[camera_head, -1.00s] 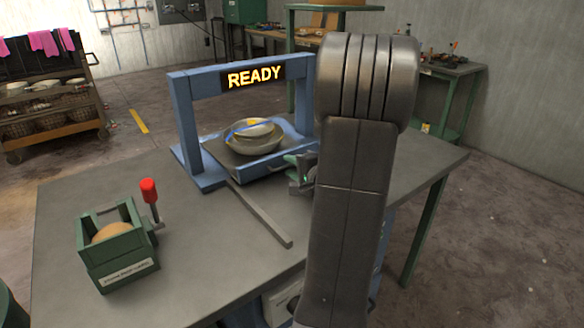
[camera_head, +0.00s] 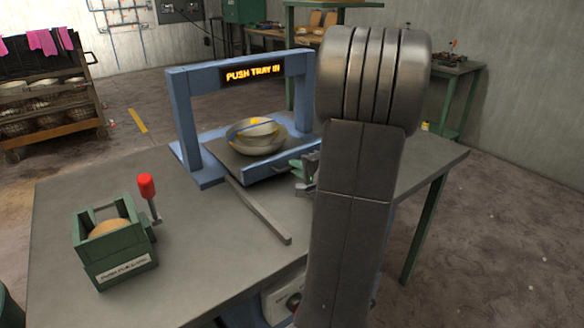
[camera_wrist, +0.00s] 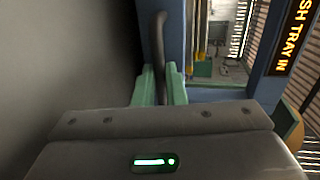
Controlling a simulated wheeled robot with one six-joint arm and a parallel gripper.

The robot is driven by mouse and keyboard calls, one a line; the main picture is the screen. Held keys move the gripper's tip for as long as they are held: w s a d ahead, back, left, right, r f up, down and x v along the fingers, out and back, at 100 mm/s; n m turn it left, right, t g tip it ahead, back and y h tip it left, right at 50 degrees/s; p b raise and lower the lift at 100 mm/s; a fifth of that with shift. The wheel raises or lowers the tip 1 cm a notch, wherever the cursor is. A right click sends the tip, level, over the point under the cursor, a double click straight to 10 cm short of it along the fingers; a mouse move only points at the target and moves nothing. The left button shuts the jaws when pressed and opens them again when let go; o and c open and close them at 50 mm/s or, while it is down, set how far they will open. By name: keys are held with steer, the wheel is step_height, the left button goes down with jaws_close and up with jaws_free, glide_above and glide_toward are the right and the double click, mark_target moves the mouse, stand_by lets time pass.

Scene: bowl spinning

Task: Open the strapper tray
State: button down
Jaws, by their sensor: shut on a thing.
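The blue strapper frame (camera_head: 182,125) stands on the grey table, and its sign (camera_head: 252,73) reads "PUSH TRAY IN". Its tray (camera_head: 224,153) juts out toward the front under the arch and holds stacked bowls (camera_head: 264,143) with a blue band and a yellow bit on top. My gripper (camera_head: 306,172) is at the tray's front, partly hidden by my arm. In the wrist view the green fingers of my gripper (camera_wrist: 159,85) are shut on the dark upright tray handle (camera_wrist: 160,38). The sign also shows there at the right edge.
A grey rail (camera_head: 258,212) lies on the table in front of the strapper. A green box (camera_head: 115,248) with a red-knobbed lever (camera_head: 147,188) stands at the front left. A rack (camera_head: 48,95) is at the back left. The table between box and rail is clear.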

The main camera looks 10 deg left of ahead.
steer(key=f+b+v, duration=0.2)
steer(key=v, duration=0.9)
steer(key=f+b+v, duration=0.3)
steer(key=v, duration=0.9)
steer(key=shift+s+d, duration=0.35)
steer(key=shift+d, duration=0.05)
steer(key=c, duration=1.5)
jaws_free()
steer(key=p+v, duration=0.1)
steer(key=v, duration=1.2)
steer(key=shift+s+d+p, duration=0.25)
steer(key=shift+d+p, duration=0.05)
steer(key=shift+p, duration=0.1)
steer(key=shift+w+a+r, duration=0.1)
steer(key=b+x, duration=0.2)
steer(key=x, duration=1.1)
steer(key=shift+w+a, duration=0.2)
